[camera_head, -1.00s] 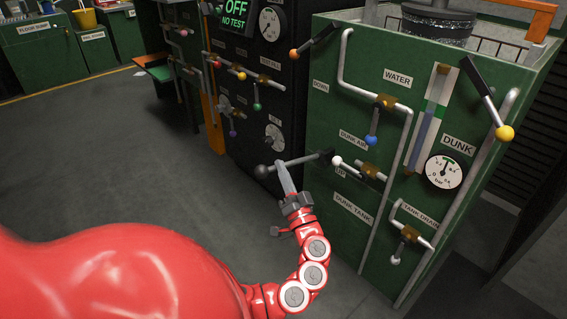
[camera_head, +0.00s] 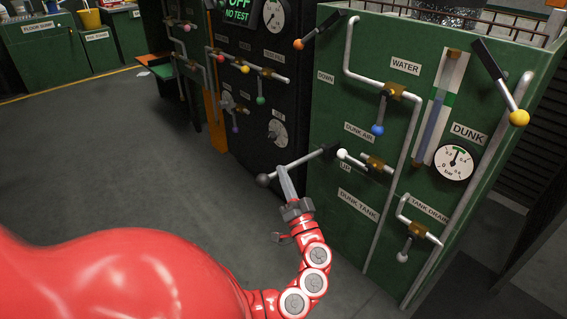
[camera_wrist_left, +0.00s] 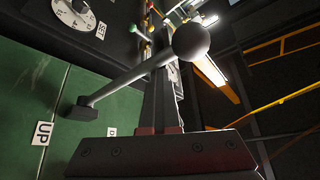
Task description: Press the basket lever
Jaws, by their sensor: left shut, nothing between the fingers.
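The basket lever is a grey rod (camera_head: 300,163) with a dark ball knob (camera_head: 263,180) at its free end. It sticks out to the left from the edge of the green dunk cabinet, between the DOWN and UP labels, and slopes down toward the knob. My left gripper (camera_head: 283,172) is shut and empty, its fingers at the rod just inboard of the knob. In the left wrist view the rod (camera_wrist_left: 130,77) crosses by the fingers (camera_wrist_left: 160,90), with the ball (camera_wrist_left: 191,40) beyond them. Exact contact is hard to tell. My right gripper is out of view.
The green cabinet (camera_head: 335,110) carries pipes and valve handles: the blue-knobbed DUNK AIR valve (camera_head: 377,129), a white-knobbed valve (camera_head: 342,154) close to the lever, and a drain valve (camera_head: 402,256). A black panel (camera_head: 240,120) stands behind. The floor at left is clear.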

